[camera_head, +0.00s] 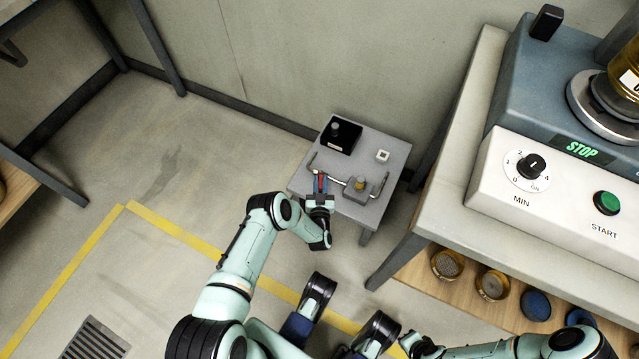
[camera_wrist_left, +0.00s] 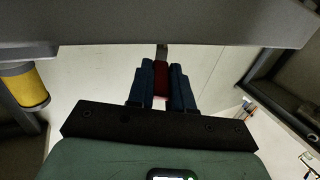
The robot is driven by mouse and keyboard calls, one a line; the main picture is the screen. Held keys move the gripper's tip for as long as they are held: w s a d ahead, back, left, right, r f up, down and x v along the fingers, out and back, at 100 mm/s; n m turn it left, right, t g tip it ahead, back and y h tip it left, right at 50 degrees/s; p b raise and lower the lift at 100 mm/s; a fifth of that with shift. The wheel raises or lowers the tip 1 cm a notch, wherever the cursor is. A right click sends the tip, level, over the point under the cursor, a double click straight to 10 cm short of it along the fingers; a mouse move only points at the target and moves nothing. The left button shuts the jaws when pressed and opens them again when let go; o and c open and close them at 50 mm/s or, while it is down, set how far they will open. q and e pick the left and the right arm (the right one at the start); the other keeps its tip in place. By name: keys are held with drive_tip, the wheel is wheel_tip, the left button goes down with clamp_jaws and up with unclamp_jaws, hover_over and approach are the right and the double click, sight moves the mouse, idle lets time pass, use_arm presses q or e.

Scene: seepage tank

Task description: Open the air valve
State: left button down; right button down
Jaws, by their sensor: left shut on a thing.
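A small grey stand (camera_head: 383,213) carries a thin metal pipe with bent ends and a block with a yellow cap (camera_head: 360,184). A red handle (camera_head: 320,183) of the air valve sits at the left part of this pipe. My left gripper (camera_head: 320,192) is at the front left of the stand, shut on the red handle. In the left wrist view the red handle (camera_wrist_left: 160,82) stands between the two blue fingers, with a metal stem at its far end. The yellow part (camera_wrist_left: 24,88) shows at the left there.
A black box with a knob (camera_head: 340,134) and a small white square (camera_head: 382,155) lie on the back of the stand. A bench (camera_head: 452,190) with a control panel (camera_head: 560,200) stands close on the right. A wall is behind; floor at the left is free.

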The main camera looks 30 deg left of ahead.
use_arm(q)
drive_tip(key=shift+w+d+n+g+y, duration=0.2)
drive_tip(key=shift+n+g+y, duration=0.1)
drive_tip(key=shift+n+y, duration=0.15)
use_arm(e)
drive_tip(key=shift+s+f, duration=0.25)
drive_tip(key=shift+s, duration=0.1)
use_arm(q)
drive_tip(key=c, duration=1)
unclamp_jaws()
